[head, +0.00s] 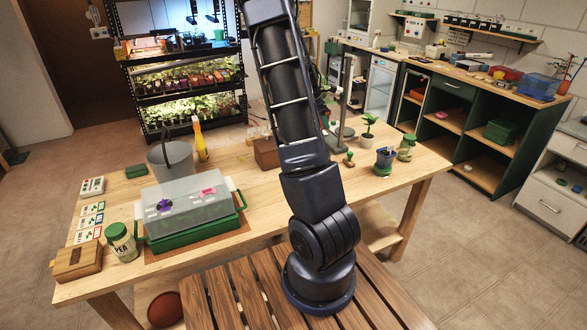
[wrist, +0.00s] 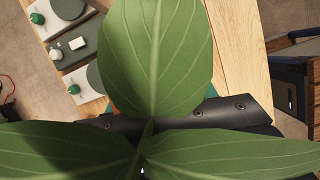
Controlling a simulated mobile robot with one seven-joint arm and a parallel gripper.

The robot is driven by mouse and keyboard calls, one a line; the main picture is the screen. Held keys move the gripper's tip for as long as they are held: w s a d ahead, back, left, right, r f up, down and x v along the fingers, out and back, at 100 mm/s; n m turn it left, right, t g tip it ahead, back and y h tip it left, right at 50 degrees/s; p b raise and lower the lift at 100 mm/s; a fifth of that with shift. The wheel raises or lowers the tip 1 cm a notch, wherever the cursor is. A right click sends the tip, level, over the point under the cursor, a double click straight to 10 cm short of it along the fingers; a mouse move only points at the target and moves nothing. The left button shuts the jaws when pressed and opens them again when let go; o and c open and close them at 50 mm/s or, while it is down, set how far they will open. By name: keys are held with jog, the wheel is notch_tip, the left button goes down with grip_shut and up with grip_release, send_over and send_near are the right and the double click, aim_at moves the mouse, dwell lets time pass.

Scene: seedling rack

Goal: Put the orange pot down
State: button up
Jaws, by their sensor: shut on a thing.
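In the wrist view, broad green leaves of a plant (wrist: 155,55) fill much of the picture, close to the camera. A small orange patch (wrist: 109,108) shows between the leaves and may be part of the orange pot; the rest of the pot is hidden. My gripper (wrist: 200,116) shows as a dark bar behind the leaves, shut on the pot, with the fingertips covered. In the head view my arm rises across the middle and hides the gripper. Some green leaves (head: 326,95) show just right of the arm, beyond it. Pot contact with any surface is not visible.
The wooden table (head: 290,190) has bare room left of my arm.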

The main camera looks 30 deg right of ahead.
jog(key=s+a+m+g+y, duration=0.2)
jog(key=s+a+m, duration=0.45)
jog(key=a, duration=0.65)
jog(key=s+a+m+g+y, duration=0.2)
jog(key=s+a+m+y, duration=0.15)
jog(key=a+m, duration=0.75)
jog(key=shift+n+h, duration=0.45)
jog(key=shift+n, duration=0.2)
jog(key=f, duration=1.3)
jog(key=a+f, duration=0.1)
jog(key=f, duration=0.5)
jog(key=shift+s+a+f, duration=0.1)
jog(key=shift+s+f, duration=0.05)
jog(key=shift+f, duration=0.1)
jog(key=o, duration=1.1)
jog(key=shift+f, duration=0.1)
jog(key=shift+c, duration=0.2)
